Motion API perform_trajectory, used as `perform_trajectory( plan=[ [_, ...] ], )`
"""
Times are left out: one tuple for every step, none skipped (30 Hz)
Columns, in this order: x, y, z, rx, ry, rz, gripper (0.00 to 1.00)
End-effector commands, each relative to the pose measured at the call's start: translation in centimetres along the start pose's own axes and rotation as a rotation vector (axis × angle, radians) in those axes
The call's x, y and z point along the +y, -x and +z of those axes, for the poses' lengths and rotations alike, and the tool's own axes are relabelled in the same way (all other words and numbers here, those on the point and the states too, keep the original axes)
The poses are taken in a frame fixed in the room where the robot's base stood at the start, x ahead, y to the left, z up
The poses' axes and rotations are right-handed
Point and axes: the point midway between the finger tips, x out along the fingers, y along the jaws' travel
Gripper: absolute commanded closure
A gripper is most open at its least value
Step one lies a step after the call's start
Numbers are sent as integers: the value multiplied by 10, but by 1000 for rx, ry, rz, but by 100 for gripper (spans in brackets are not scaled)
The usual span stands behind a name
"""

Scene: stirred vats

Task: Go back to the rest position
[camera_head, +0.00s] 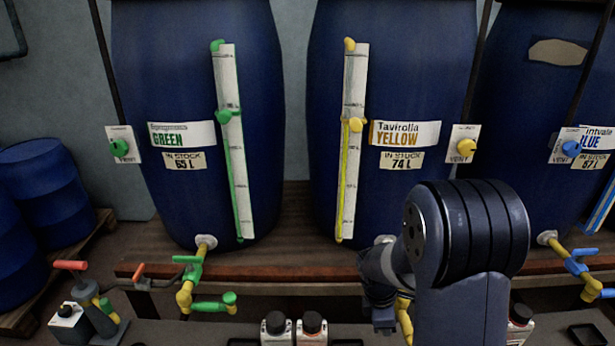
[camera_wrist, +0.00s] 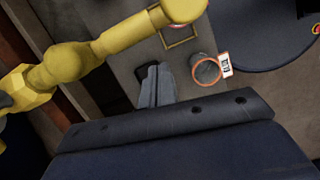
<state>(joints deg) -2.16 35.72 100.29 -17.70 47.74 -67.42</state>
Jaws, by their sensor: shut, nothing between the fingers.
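My gripper (camera_wrist: 157,82) shows in the wrist view with its grey fingers together and nothing between them. In the head view my arm reaches up in front of the yellow vat (camera_head: 405,75), and my gripper (camera_head: 382,318) is low beside that vat's yellow outlet pipe (camera_head: 404,318), partly hidden by my arm. In the wrist view a yellow pipe (camera_wrist: 120,38) runs close past the fingers at upper left; I cannot tell whether anything touches it.
The green vat (camera_head: 190,75) and blue vat (camera_head: 530,90) stand either side on a wooden rack (camera_head: 290,255). The green vat's valve (camera_head: 193,268) juts forward. Small bottles (camera_head: 312,328) stand low in front. An orange-rimmed cup (camera_wrist: 207,70) lies below in the wrist view.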

Motion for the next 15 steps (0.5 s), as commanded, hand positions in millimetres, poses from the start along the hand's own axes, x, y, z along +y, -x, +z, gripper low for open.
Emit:
perform_trajectory(
  plan=[
    [3,-1,-5,1,-39,-8,100],
    [4,-1,-7,1,-65,-15,100],
    [6,0,-10,1,-101,-23,100],
    [8,1,-12,1,-128,-29,100],
    [10,1,-14,1,-155,-35,100],
    [12,2,-16,1,-193,-44,100],
    [14,2,-18,1,-220,-50,100],
    [16,3,-20,0,-247,-58,100],
    [18,3,-22,1,-283,-65,100],
    [20,4,-24,1,-309,-73,100],
    [22,4,-26,2,-334,-77,100],
    [24,5,-27,1,-366,-86,100],
    [26,5,-28,1,-389,-90,100],
    [28,6,-29,1,-409,-95,100],
    [29,6,-31,0,-434,-103,100]
  ],
)
